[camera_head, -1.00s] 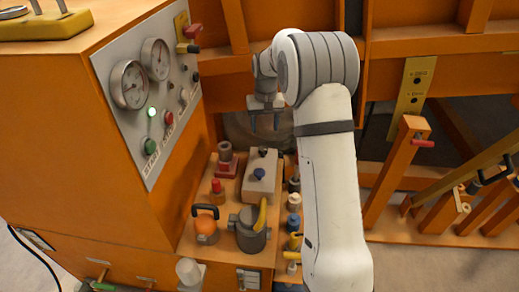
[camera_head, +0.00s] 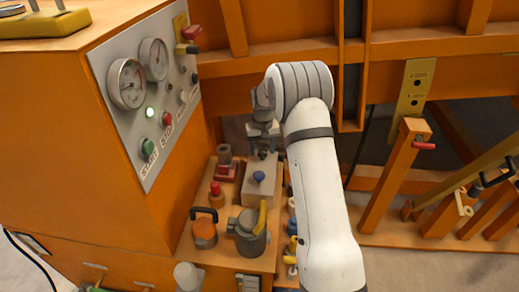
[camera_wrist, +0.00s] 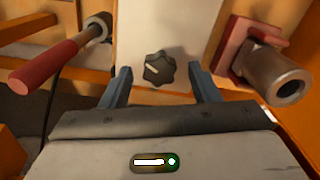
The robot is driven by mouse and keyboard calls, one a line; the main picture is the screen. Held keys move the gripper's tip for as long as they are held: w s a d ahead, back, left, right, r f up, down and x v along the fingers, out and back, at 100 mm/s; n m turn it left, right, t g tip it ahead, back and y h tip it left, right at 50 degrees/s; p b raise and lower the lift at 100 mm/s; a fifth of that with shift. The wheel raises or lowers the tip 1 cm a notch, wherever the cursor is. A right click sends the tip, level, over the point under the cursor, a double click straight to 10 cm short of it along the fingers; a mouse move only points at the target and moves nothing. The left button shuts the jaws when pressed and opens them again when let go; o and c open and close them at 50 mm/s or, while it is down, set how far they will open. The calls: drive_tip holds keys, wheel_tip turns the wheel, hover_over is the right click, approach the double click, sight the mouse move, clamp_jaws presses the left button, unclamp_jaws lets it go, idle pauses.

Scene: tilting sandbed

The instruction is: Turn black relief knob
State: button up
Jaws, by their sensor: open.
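The black relief knob (camera_wrist: 158,69) has a lobed rim and a white pointer mark. It sits on a pale grey block (camera_wrist: 185,30) in the wrist view. My gripper (camera_wrist: 162,82) is open, with one finger on each side of the knob and a gap to it on both sides. I cannot tell how far the fingertips are above the block. In the head view my gripper (camera_head: 262,150) is over the far end of the pale block (camera_head: 257,190), and the knob is mostly hidden there.
A blue knob (camera_head: 259,176) stands on the block's near end. A red-based grey fitting (camera_wrist: 272,75) is close to my gripper, and a red-handled lever (camera_wrist: 45,68) is on the other side. The gauge panel (camera_head: 147,90) stands to the left.

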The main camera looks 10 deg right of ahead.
drive_tip(key=c, duration=0.9)
drive_tip(key=shift+a, duration=0.4)
drive_tip(key=shift+c, duration=0.4)
drive_tip(key=shift+d, duration=0.25)
